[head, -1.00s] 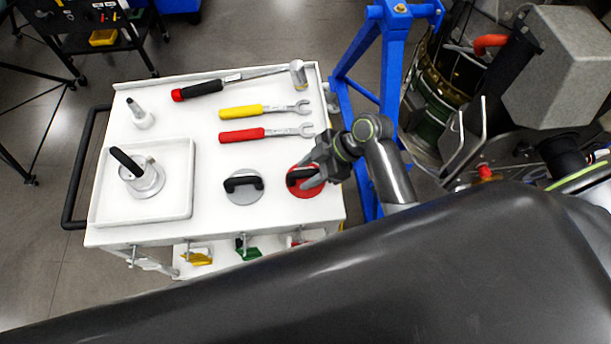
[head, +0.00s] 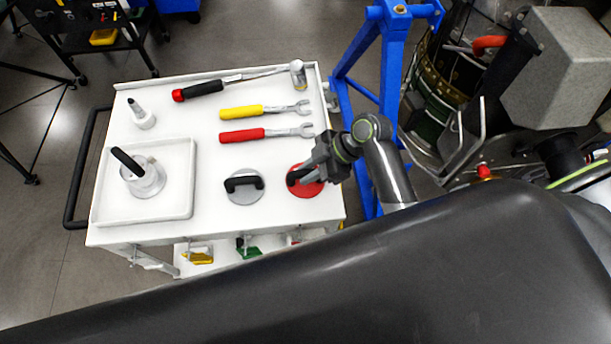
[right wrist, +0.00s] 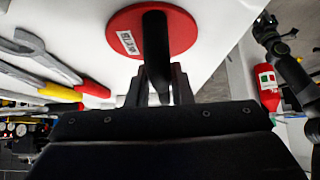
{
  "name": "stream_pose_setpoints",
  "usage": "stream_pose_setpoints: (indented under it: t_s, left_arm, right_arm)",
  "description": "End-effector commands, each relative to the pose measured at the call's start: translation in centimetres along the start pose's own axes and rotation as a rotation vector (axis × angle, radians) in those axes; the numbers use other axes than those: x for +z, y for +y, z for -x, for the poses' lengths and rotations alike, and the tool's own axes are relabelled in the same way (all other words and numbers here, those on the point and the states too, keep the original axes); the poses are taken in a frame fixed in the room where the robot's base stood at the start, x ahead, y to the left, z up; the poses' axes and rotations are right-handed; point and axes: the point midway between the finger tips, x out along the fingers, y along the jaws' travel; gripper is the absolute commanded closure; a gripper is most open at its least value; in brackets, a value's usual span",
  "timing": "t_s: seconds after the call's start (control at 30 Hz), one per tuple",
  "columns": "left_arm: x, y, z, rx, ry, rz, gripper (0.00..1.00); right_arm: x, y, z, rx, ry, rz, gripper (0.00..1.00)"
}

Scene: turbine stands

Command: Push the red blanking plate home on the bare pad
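The red blanking plate (head: 311,187), a round red disc with a black bar handle, lies flat on the white cart top near its front right corner. My right gripper (head: 301,174) reaches it from the upper right. In the right wrist view, its two fingers (right wrist: 163,85) stand close on either side of the black handle, shut on it. The red disc (right wrist: 187,32) there carries a white label. The plate still appears to rest on the cart. I cannot make out the bare pad. My left gripper is not in view.
A grey plate (head: 244,197) with a black handle lies just left of the red one. Red (head: 262,134) and yellow (head: 262,111) wrenches lie behind. A tray (head: 183,207) is at the left. The blue stand (head: 362,92) and turbine parts are to the right.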

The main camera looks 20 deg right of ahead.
Motion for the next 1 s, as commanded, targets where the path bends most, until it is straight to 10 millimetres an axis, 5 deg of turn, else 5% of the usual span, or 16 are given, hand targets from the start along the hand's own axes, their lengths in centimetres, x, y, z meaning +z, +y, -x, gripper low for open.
stream_pose_setpoints:
  t_s: [0.43,1.0]
  left_arm:
    - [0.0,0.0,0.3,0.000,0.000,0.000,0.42]
    - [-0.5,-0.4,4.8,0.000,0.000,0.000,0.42]
  right_arm:
    - [-0.2,0.0,0.3,0.001,0.001,0.001,1.00]
    - [-3.2,0.0,3.7,0.001,0.001,0.001,1.00]
